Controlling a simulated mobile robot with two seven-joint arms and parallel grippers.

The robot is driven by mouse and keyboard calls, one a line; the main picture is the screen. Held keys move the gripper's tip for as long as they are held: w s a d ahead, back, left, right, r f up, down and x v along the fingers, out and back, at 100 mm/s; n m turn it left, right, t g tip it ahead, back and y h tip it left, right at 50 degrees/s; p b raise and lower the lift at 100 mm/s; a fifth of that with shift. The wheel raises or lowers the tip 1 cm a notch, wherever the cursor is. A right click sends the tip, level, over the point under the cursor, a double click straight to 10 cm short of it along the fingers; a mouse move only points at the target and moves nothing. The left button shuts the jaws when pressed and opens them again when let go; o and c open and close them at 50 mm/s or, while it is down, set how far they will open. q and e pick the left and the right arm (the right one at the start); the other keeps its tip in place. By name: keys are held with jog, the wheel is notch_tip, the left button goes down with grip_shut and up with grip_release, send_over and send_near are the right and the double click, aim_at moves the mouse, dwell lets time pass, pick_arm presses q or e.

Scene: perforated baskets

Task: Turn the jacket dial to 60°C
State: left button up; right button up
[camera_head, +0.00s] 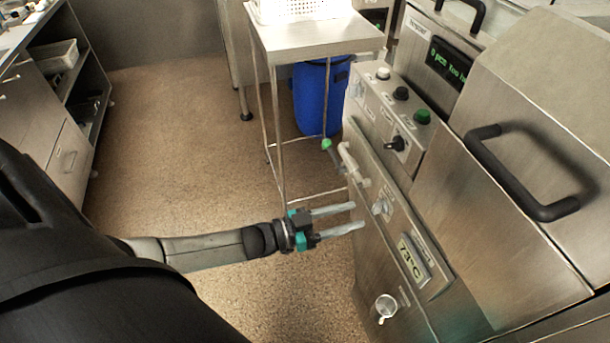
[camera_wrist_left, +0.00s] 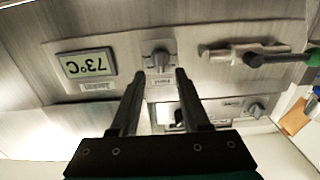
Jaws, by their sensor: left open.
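The jacket dial (camera_head: 381,207) is a small grey knob on the steel front panel, beside a display reading 73°C (camera_head: 411,260). In the left wrist view the picture is upside down; the dial (camera_wrist_left: 160,60) sits in the upper middle, with the display (camera_wrist_left: 88,65) to its left. My left gripper (camera_head: 356,216) is open and empty, its two pale fingers pointing at the panel by the dial. In the left wrist view its fingertips (camera_wrist_left: 160,75) sit either side of the dial's lower part; I cannot tell whether they touch it. My right gripper is not in view.
A valve with a green-tipped handle (camera_head: 327,146) sticks out beyond the dial. A control box (camera_head: 385,115) with buttons and a black switch is above. A round pipe outlet (camera_head: 385,306) is below the display. A steel table (camera_head: 315,35) stands behind; floor to the left is clear.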

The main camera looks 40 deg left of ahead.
pick_arm(q)
jog(key=v, duration=1)
jog(key=shift+w, duration=0.1)
jog(key=s+a+f+n+g+y, duration=0.1)
jog(key=s+f+g+y, duration=0.15)
jog(key=f, duration=0.55)
jog(key=s+a+f+n+g+y+b, duration=0.1)
jog(key=s+f+n+y, duration=0.2)
jog(key=f, duration=0.6)
jog(key=s+a+f+g+y, duration=0.2)
jog(key=s+f+y, duration=0.15)
jog(key=f, duration=0.45)
jog(key=s+d+f+g, duration=0.2)
jog(key=s+f, duration=0.1)
jog(key=s, duration=0.3)
jog(key=s+d+f+g+y+b, duration=0.1)
jog(key=s+d+f+g, duration=0.2)
jog(key=s, duration=0.4)
jog(key=s+d+f+n+g+y, duration=0.1)
jog(key=s+d+f+g, duration=0.1)
jog(key=s+f, duration=0.3)
jog(key=shift+s+d+g, duration=0.15)
jog(key=shift+s+g, duration=0.2)
jog(key=shift+s, duration=0.3)
jog(key=shift+f, duration=0.1)
